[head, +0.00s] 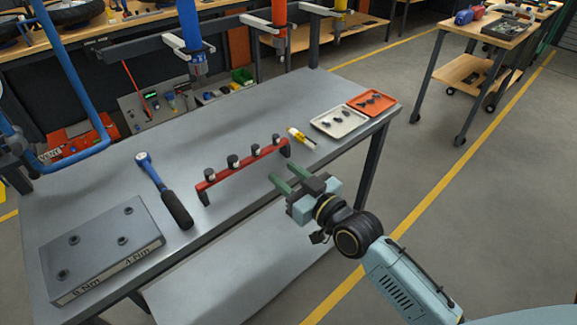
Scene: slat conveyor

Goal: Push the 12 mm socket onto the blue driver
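The blue driver (188,28) hangs nose down in a bracket above the back of the bench, its dark metal nose (197,65) pointing at the floor. A red rail (240,168) on the bench carries several dark sockets, among them a left one (209,174) and a right one (276,140). Size marks cannot be read, so I cannot tell which is the 12 mm socket. My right gripper (282,174) has green fingers spread apart with nothing between them. It is near the rail's right end, toward the bench's front edge. My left gripper is out of view.
An orange driver (279,15) hangs right of the blue one. A ratchet wrench (165,190), a grey block with holes (100,245), a yellow-handled tool (300,138), a white tray (318,122) and an orange tray (388,98) lie on the grey bench (200,125).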

